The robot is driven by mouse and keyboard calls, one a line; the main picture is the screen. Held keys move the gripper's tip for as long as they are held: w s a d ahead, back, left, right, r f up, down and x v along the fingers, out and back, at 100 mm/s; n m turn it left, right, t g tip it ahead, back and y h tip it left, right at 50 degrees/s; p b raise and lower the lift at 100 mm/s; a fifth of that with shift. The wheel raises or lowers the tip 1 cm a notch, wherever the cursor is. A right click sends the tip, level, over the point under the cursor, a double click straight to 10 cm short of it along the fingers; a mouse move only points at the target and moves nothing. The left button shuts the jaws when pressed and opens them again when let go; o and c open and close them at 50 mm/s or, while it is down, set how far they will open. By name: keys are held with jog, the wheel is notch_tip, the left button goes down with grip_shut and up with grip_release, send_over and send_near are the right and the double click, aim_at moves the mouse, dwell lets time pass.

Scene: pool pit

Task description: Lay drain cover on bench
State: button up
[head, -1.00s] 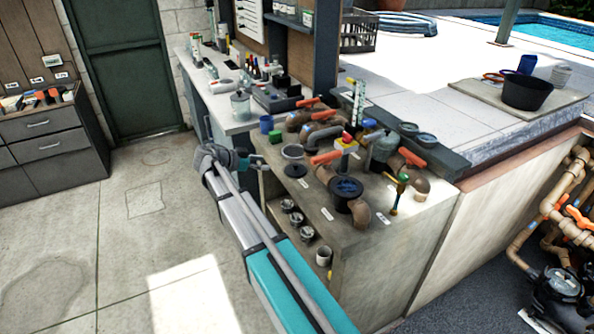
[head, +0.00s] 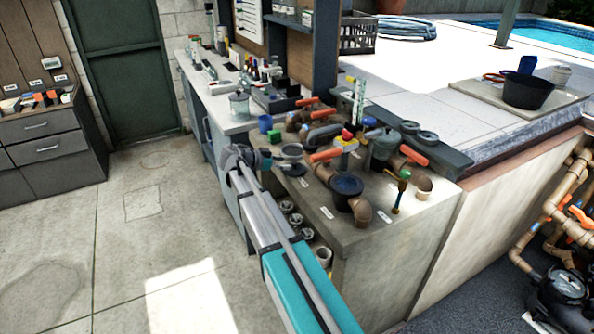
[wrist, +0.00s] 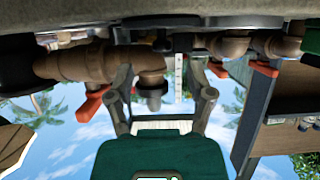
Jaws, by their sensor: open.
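The bench (head: 345,236) is a pale counter crowded with pool fittings. I cannot tell for certain which piece is the drain cover. A flat dark disc (head: 295,169) lies near the bench's left edge, partly behind my arm. A dark round piece with an open top (head: 346,186) stands nearer the front corner. My gripper (head: 267,158) is at the bench's left edge, just left of the disc. In the wrist view, which looks upside down, my gripper (wrist: 163,77) has its two fingers wide apart with nothing held between them; brown pipes show beyond.
A blue cup (head: 265,123) and a clear canister (head: 239,104) are behind my gripper. Several grey fittings sit on the shelf below. The floor at left is clear.

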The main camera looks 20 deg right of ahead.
aim_at(293, 163)
jog(key=shift+b+x, duration=0.9)
jog(key=shift+x, duration=1)
jog(key=shift+w+d+f, duration=0.15)
jog(key=shift+d+f, duration=0.15)
jog(key=shift+d, duration=0.35)
grip_shut()
